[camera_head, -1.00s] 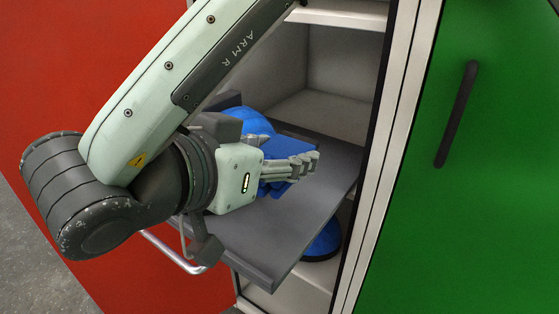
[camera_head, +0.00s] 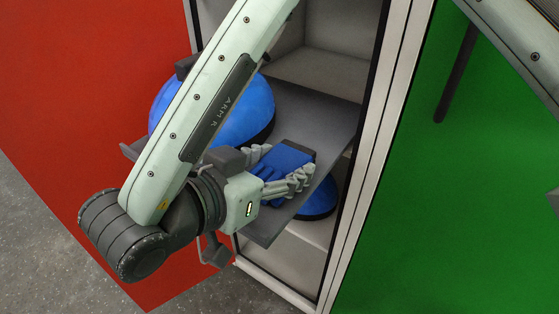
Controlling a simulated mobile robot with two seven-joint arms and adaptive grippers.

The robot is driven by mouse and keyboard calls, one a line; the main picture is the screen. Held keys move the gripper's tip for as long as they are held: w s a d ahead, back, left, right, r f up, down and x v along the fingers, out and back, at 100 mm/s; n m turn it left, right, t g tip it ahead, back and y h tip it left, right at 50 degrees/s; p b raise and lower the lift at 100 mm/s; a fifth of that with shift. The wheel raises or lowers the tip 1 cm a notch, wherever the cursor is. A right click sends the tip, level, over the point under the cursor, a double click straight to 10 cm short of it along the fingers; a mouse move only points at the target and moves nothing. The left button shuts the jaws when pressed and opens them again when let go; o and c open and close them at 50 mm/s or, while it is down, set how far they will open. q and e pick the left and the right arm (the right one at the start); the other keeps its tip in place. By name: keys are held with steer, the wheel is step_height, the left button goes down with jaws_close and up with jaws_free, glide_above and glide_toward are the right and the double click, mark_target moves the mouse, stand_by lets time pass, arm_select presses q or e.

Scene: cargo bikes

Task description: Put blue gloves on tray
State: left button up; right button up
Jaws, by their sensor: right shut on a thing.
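My right gripper (camera_head: 295,176) is over the grey tray (camera_head: 327,108), which sticks out of an open cabinet. Its fingers are closed around the blue gloves (camera_head: 285,160), which show between and behind them. The gloves are at the tray's front part; I cannot tell whether they touch it. The gripper's fingers and body hide part of the gloves. My left gripper is not in view.
A large blue dome with a dark rim (camera_head: 240,108) sits on the tray to the left, partly behind my right arm. Another blue dome (camera_head: 319,200) is below the tray. A green door (camera_head: 470,190) with a dark handle is at right; a red panel (camera_head: 80,90) is at left.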

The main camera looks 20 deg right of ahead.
steer(key=shift+f, duration=0.1)
steer(key=o, duration=0.9)
steer(key=shift+o, duration=1.4)
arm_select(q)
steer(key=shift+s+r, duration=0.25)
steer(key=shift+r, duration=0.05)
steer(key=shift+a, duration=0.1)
